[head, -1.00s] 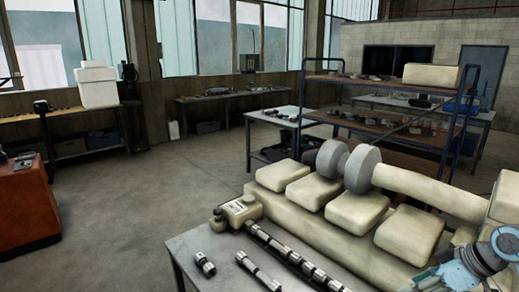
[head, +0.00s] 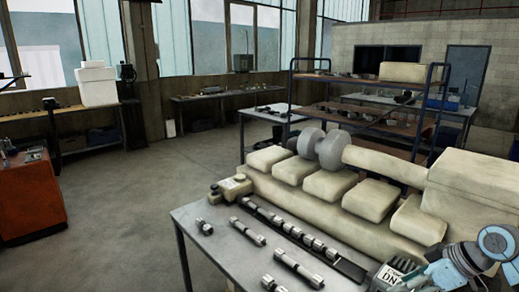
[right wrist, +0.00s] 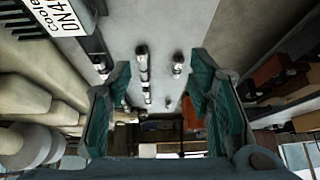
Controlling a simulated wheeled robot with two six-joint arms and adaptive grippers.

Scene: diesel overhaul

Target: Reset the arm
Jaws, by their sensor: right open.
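My right gripper (right wrist: 160,98) shows in the right wrist view with its two green fingers wide apart and nothing between them. Past the fingers lie the grey table top and several metal shafts. My left gripper is not in view.
A shelf rack (head: 365,85) stands behind. An orange cabinet (head: 32,200) stands left; the floor between is clear.

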